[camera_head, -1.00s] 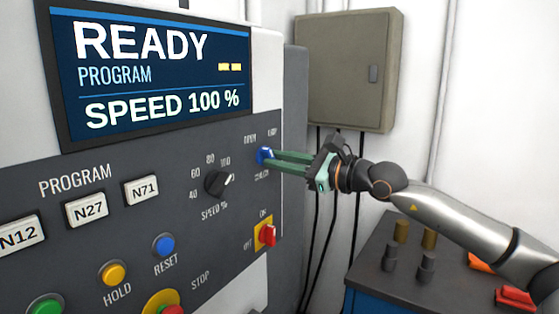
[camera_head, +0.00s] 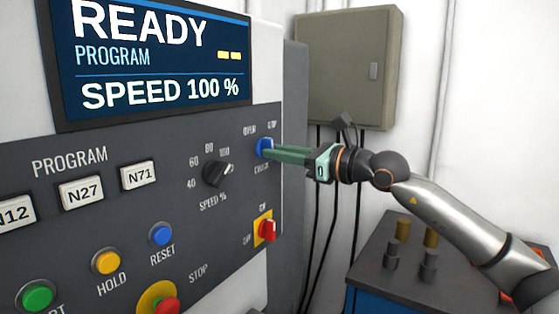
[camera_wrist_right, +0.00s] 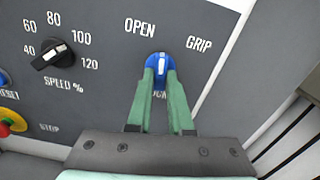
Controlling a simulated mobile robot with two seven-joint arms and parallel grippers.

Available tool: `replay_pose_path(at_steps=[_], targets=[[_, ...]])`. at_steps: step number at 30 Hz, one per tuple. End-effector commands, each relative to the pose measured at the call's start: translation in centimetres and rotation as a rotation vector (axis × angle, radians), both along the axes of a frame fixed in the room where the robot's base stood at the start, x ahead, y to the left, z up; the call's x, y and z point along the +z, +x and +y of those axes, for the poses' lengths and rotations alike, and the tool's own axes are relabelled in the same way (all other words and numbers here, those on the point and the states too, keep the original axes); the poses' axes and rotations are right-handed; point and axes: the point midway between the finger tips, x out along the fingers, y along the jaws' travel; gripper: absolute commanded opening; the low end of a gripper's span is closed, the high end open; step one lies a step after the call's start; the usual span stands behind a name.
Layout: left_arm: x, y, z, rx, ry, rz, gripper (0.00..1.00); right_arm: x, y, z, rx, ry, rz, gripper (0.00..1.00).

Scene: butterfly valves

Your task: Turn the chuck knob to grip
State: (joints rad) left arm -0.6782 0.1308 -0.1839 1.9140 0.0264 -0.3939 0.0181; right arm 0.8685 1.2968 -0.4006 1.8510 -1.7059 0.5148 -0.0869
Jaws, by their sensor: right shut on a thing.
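The blue chuck knob (camera_head: 265,148) sits at the right end of the control panel (camera_head: 120,205), above the red and yellow switch. In the right wrist view the knob (camera_wrist_right: 159,68) shows between the OPEN label (camera_wrist_right: 140,27) and the GRIP label (camera_wrist_right: 199,44). Its white mark points about straight up in that view, between the two labels. My right gripper (camera_head: 272,151) is shut on the knob with its green fingers on either side; the fingertips (camera_wrist_right: 160,78) also show in the right wrist view. The lower label is partly hidden by the fingers. My left gripper is not in view.
The black speed knob (camera_head: 217,174) is left of the chuck knob. The red switch (camera_head: 267,231) is below it. A screen (camera_head: 155,60) reads READY and SPEED 100 %. A grey wall box (camera_head: 345,70) hangs behind my arm, and a cart top (camera_head: 400,285) stands below it.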

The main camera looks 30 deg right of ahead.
Motion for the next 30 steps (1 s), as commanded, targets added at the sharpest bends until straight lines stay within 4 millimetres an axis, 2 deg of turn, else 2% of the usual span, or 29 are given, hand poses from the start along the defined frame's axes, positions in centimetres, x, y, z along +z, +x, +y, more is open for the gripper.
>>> replay_pose_path(at_steps=[3, 15, 30], targets=[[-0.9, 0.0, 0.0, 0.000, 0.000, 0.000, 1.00, -0.2, 0.0, 0.1, 0.001, 0.105, 0.040, 0.00], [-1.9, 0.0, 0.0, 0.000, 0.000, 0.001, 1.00, 0.0, -0.1, 0.2, 0.001, 0.430, 0.176, 0.00], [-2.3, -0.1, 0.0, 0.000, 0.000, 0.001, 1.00, 0.1, -0.1, 0.2, 0.000, 0.636, 0.261, 0.00]])
